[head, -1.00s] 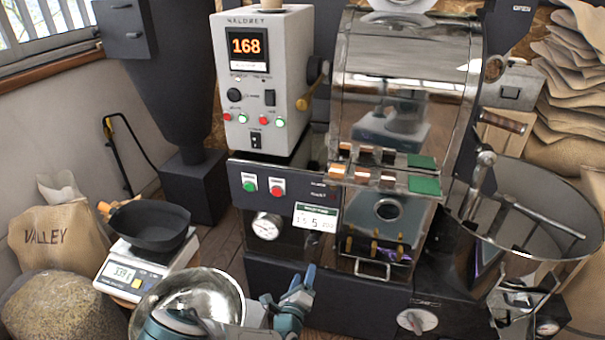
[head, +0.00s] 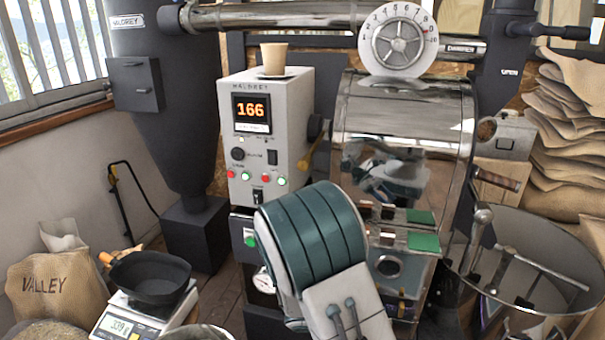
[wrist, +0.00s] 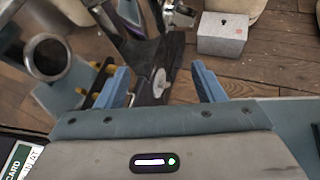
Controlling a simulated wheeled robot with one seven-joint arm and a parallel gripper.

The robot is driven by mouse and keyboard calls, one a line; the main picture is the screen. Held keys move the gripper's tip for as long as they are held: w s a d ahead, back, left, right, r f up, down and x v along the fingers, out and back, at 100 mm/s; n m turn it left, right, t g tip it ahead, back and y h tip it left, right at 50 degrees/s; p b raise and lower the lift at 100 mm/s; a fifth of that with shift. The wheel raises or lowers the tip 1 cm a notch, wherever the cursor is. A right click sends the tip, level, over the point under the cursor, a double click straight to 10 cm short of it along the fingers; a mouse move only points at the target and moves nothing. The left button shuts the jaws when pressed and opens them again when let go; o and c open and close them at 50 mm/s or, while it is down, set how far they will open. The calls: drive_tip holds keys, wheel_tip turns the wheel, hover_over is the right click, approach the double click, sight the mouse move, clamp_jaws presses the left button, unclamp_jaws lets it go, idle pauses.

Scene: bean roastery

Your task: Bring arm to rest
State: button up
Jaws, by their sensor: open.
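My gripper (wrist: 158,88) shows in the wrist view with its two blue fingers spread apart and nothing between them. In the head view my arm, with teal and white links, rises in front of the roaster's control panel; the gripper itself cannot be made out there. The arm hides much of the roaster's lower front.
The roaster drum (head: 400,110) stands behind my arm, with the round cooling tray (head: 560,285) at right. A control box (head: 291,150) reads 166 and bears a paper cup (head: 273,58). A scale (head: 124,322) with a black pan (head: 150,278) is at left. A grey box (wrist: 222,33) sits on the floor.

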drive_tip(key=s+a+r+m+y+p, duration=0.1)
drive_tip(key=s+r+m+y+p, duration=0.1)
drive_tip(key=s+r+m+y, duration=0.4)
drive_tip(key=s+a+r+m+y+p, duration=0.1)
drive_tip(key=s+r+m+y+p, duration=0.1)
drive_tip(key=s+r+m+y, duration=0.4)
wheel_tip(320, 180, up, 9)
drive_tip(key=s+m, duration=0.3)
drive_tip(key=m, duration=0.3)
drive_tip(key=shift+a+f, duration=0.2)
drive_tip(key=shift+a, duration=0.2)
drive_tip(key=shift+c, duration=0.3)
